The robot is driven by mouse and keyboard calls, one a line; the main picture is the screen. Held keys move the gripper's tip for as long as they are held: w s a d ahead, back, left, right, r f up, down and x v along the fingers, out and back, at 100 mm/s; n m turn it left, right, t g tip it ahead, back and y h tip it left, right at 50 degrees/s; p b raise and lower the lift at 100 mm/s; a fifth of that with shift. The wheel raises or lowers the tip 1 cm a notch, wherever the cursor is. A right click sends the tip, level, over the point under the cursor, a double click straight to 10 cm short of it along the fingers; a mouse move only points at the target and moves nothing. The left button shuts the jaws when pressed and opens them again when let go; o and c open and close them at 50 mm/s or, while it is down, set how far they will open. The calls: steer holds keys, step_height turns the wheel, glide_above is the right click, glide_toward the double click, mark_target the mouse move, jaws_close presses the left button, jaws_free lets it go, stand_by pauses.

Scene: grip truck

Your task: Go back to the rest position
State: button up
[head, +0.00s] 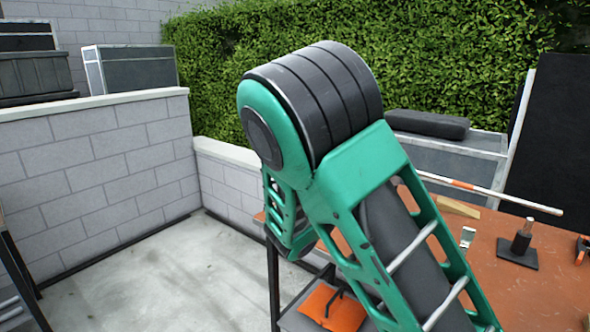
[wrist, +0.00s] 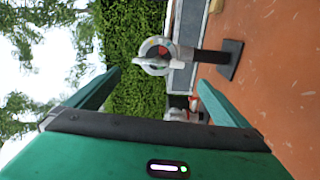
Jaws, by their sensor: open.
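My gripper (wrist: 160,77) shows in the wrist view with its two green fingers spread apart and nothing between them touching either one. That view is turned on its side. Beyond the fingers is a round metallic thing (wrist: 155,57) with a coloured face, in line with a black post on a flat base (wrist: 231,60); I cannot tell if they are joined. In the head view my green and black arm is folded up in the middle, and the gripper itself is not visible there.
An orange-brown table (head: 545,290) stands at right, bearing a black stand (head: 520,243), a small silver piece (head: 467,237) and a white rod (head: 490,192). A block wall (head: 95,180) is at left, a hedge (head: 450,60) behind. The concrete floor (head: 160,270) at left is clear.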

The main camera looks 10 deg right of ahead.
steer(key=s+d+f+m+g+y, duration=0.25)
steer(key=s+d+f, duration=0.2)
steer(key=f, duration=0.25)
steer(key=s+a+f+m+g+y, duration=0.1)
steer(key=s+y, duration=0.1)
steer(key=s, duration=0.1)
steer(key=s+a+f+m+g+y, duration=0.1)
steer(key=s+a+f+m+y, duration=0.1)
steer(key=s+y, duration=0.1)
steer(key=s+a+f+m+g+y, duration=0.1)
steer(key=s+a+f+y, duration=0.1)
steer(key=s, duration=0.1)
steer(key=shift+s+a+m+g+y, duration=0.2)
steer(key=shift+a+m+g+y, duration=0.05)
steer(key=shift+g+y, duration=0.1)
steer(key=s+a+r+y, duration=0.4)
steer(key=s+a+r, duration=0.1)
steer(key=s+a, duration=0.4)
steer(key=s+d+f+m+g, duration=0.1)
steer(key=s+d+m+g, duration=0.1)
steer(key=s+d, duration=0.3)
steer(key=s+d+f+m+g, duration=0.1)
steer(key=s+d+m, duration=0.3)
steer(key=s, duration=0.8)
steer(key=shift+d+f+g, duration=0.2)
steer(key=shift+d+g, duration=0.7)
steer(key=shift+d, duration=0.25)
steer(key=shift+w, duration=0.1)
